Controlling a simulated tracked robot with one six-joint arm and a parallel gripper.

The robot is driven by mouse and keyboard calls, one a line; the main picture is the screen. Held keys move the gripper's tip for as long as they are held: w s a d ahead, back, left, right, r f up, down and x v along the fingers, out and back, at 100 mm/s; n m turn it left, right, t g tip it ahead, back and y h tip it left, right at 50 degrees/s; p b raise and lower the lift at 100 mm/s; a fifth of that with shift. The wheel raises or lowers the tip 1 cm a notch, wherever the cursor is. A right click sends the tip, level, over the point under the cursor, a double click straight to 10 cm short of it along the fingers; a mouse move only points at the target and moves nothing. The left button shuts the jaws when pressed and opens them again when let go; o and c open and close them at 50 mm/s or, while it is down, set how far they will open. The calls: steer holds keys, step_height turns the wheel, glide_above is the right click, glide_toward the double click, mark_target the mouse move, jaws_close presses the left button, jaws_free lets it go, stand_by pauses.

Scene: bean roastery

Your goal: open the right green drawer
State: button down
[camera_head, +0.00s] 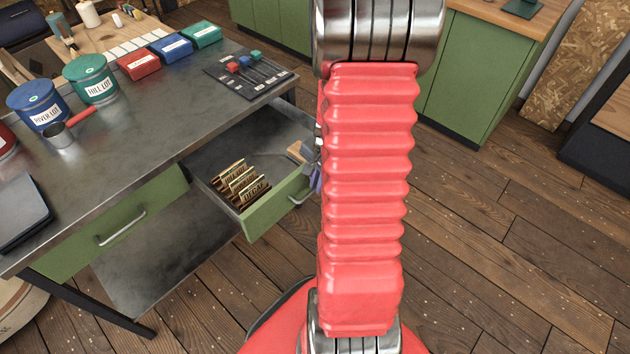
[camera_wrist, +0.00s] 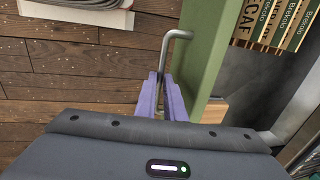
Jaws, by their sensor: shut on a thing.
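The right green drawer (camera_head: 268,213) stands pulled out from under the metal-topped bench. Its green front also shows in the wrist view (camera_wrist: 203,50), running up and down the picture. Its metal bar handle (camera_wrist: 167,50) passes between the lilac fingers of my gripper (camera_wrist: 164,85), which is shut on it. In the head view my gripper (camera_head: 315,180) is at the right end of the drawer front, mostly hidden by my red arm. Inside the drawer lie several brown packets (camera_head: 238,184), one marked DECAF, and a wooden-looking piece (camera_head: 297,151).
The left green drawer (camera_head: 105,238) is shut. On the bench top (camera_head: 170,115) stand lidded tins, small coloured boxes, a scoop (camera_head: 62,133) and a dark slider panel (camera_head: 250,72). Green cabinets (camera_head: 475,75) stand behind. The wooden floor (camera_head: 480,240) right of the drawer is clear.

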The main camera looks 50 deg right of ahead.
steer(key=shift+s, duration=0.25)
steer(key=c, duration=1.8)
jaws_free()
steer(key=shift+c, duration=0.2)
steer(key=shift+r, duration=0.15)
step_height(320, 180, up, 13)
steer(key=s, duration=0.2)
steer(key=shift+s, duration=0.25)
